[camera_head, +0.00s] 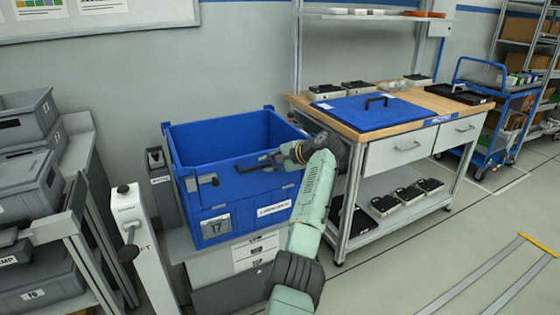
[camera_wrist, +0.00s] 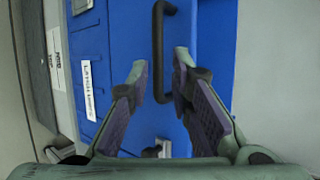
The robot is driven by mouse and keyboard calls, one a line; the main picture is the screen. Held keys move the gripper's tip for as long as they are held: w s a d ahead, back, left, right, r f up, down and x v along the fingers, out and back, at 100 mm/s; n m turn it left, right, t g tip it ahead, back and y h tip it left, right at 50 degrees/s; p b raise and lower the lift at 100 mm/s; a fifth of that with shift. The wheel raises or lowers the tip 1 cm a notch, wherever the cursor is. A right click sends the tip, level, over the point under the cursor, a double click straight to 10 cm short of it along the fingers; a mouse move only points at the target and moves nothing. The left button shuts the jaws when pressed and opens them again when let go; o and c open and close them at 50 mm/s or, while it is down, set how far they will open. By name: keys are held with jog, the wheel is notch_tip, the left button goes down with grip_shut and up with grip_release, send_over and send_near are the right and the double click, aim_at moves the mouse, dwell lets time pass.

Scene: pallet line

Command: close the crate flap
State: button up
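The blue crate (camera_head: 192,197) stands open-topped on a grey base, left of the bench. Its front carries a blue flap panel with a black bar handle (camera_wrist: 160,20); I cannot tell how far the panel tilts. My gripper (camera_head: 268,160) is in front of the crate's front at handle height. In the wrist view my gripper (camera_wrist: 160,63) is open, one finger on each side of the handle's lower part, with gaps visible. I cannot tell whether the handle lies between the fingertips in depth. A white label (camera_wrist: 90,90) is on the blue front.
A workbench (camera_head: 420,110) with a blue handled panel (camera_head: 370,110) stands close on the right. A grey post (camera_head: 140,240) and a rack with grey bins (camera_head: 30,185) stand at left. A blue cart (camera_head: 490,100) is farther right.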

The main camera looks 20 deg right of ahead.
jog(key=v, duration=0.5)
jog(key=shift+d, duration=0.1)
dwell(0.3)
